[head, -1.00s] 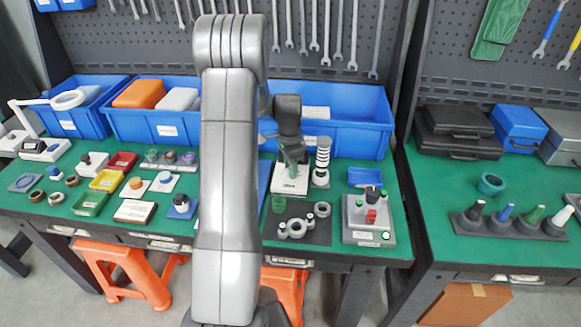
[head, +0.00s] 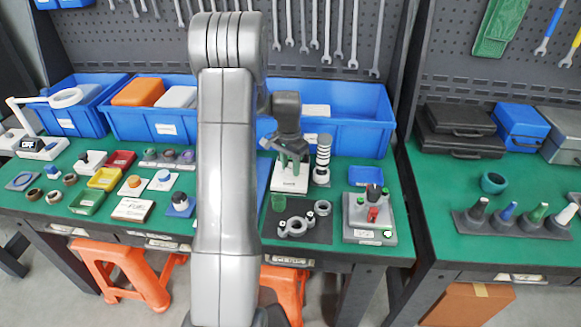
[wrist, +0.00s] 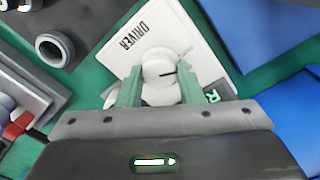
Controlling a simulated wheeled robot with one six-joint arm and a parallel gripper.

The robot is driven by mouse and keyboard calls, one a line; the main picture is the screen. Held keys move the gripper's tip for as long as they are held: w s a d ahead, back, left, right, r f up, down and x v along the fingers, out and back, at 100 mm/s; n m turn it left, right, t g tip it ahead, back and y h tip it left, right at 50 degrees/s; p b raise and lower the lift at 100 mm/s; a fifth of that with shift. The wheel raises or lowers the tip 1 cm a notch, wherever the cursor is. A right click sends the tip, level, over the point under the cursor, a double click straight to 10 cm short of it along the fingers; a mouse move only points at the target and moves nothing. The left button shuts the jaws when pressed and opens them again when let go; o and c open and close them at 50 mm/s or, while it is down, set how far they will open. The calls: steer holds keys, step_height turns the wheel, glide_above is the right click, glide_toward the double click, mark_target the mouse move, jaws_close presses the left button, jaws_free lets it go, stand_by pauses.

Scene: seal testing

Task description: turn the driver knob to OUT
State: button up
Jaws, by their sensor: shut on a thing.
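The white driver box (wrist: 187,22) is marked DRIVER in the wrist view and carries a round white knob (wrist: 158,66) with a short dark line on it. In the head view the box (head: 288,185) stands near the back of the green bench. My gripper (wrist: 160,88) has two green fingers, one on each side of the knob, and is shut on it. In the head view my gripper (head: 292,163) is right above the box. The dark line points right in the wrist view. Small lettering beside the knob is too small to read, and a finger partly covers a green label.
A striped black-and-white post (head: 323,160) stands close right of the box. A dark mat (head: 318,232) with grey ring parts lies in front. A grey block (head: 372,232) with a red part is at the right. Blue bins (head: 350,130) stand behind.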

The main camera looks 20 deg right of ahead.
mark_target(289, 167)
steer(key=shift+n, duration=1.3)
steer(key=o, duration=1)
steer(key=shift+c, duration=0.2)
step_height(289, 167, up, 14)
steer(key=shift+w+a+b, duration=0.2)
steer(key=shift+w+b, duration=0.05)
steer(key=shift+b, duration=0.2)
steer(key=shift+f, duration=0.1)
